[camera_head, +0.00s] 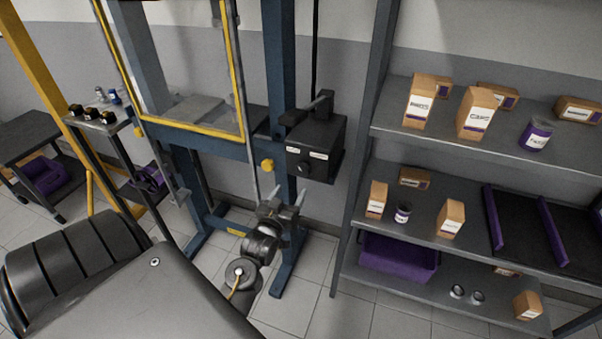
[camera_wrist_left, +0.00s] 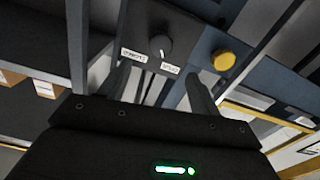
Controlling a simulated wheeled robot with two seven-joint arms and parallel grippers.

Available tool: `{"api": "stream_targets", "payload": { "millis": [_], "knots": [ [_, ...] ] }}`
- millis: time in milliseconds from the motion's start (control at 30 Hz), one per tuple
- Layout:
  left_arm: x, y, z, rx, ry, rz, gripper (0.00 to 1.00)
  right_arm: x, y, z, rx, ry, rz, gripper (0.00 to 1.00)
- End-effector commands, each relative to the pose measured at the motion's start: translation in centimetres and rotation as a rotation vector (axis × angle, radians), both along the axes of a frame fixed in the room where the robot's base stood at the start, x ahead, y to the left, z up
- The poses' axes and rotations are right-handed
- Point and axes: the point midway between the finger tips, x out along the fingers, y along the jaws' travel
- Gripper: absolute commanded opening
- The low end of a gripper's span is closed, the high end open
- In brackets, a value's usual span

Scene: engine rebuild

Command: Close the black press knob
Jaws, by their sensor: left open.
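The black press knob (camera_wrist_left: 158,44) is round and sits on the front of a black box between two white labels, with a light pointer mark on its face. In the head view the black press knob (camera_head: 305,167) is small on the lower front of the black box (camera_head: 325,135). My left gripper (camera_head: 287,197) is open and empty, below and slightly left of the box, its fingers pointing up toward it. In the left wrist view the fingertips of my left gripper (camera_wrist_left: 161,80) stand apart, just below the knob in the picture, and appear not to touch it. My right gripper is not in view.
A yellow button (camera_head: 267,165) is on the blue press frame (camera_head: 280,80), left of the box. A yellow-edged clear guard (camera_head: 190,70) hangs further left. Shelves (camera_head: 400,205) with cartons and jars stand on the right. Open floor lies between frame and shelves.

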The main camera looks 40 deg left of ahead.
Motion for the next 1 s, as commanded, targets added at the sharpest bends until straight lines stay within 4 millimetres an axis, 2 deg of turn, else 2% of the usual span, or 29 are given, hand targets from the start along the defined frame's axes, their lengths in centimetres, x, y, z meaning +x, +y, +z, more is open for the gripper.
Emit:
{"api": "stream_targets", "payload": {
  "millis": [300,500,700,967,1000],
  "knots": [
    [5.4,1.9,0.3,0.0,0.0,-0.001,0.63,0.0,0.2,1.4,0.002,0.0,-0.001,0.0],
    [8.2,2.9,0.1,0.0,0.001,0.0,0.63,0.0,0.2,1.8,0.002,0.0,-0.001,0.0],
    [9.4,3.3,0.0,0.001,0.001,0.0,0.63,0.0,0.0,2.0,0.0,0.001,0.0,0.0],
    [9.5,3.3,0.0,0.001,0.001,0.0,0.63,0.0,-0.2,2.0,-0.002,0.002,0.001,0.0],
    [9.5,3.3,0.0,0.001,0.001,0.0,0.6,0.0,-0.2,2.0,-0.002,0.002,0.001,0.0]
  ]
}}
